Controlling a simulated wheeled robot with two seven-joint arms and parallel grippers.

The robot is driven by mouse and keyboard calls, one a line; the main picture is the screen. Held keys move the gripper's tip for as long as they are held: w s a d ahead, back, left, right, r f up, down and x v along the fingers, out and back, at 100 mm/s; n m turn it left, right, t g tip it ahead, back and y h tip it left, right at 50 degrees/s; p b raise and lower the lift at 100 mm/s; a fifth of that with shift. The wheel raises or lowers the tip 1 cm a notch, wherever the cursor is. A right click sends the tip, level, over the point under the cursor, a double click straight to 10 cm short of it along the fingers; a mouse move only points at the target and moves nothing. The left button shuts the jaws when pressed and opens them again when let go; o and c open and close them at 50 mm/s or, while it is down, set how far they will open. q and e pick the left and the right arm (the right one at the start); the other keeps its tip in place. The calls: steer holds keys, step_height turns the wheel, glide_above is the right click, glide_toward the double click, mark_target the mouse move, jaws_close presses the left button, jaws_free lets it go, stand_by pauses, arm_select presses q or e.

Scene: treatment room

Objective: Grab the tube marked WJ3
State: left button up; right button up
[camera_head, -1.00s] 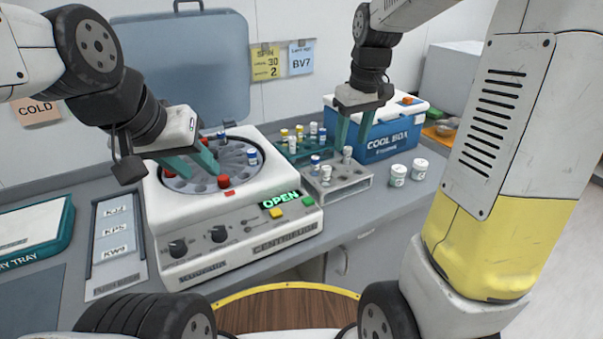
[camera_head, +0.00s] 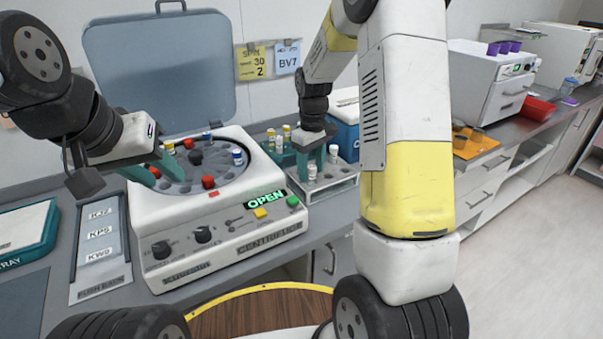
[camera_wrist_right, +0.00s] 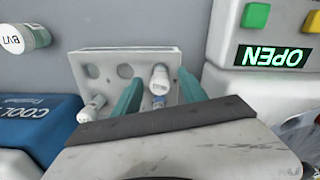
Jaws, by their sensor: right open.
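The marking WJ3 is not legible on any tube. My right gripper (camera_head: 311,167) is open above the grey rack (camera_head: 335,185). In the right wrist view my right gripper (camera_wrist_right: 157,98) has its fingers on either side of a white-capped tube (camera_wrist_right: 160,76) with a blue band; it is not clamped. Another white-capped tube (camera_wrist_right: 92,108) stands in the rack outside the fingers; it also shows in the head view (camera_head: 334,152). My left gripper (camera_head: 168,172) is open over the centrifuge rotor, near a red-capped tube (camera_head: 208,182).
The open centrifuge (camera_head: 240,215) holds several capped tubes. A teal rack (camera_head: 284,158) with tubes stands behind the grey rack. The blue cool box (camera_head: 346,138) is partly hidden by my right arm.

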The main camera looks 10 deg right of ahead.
steer(key=shift+f, duration=0.25)
jaws_close()
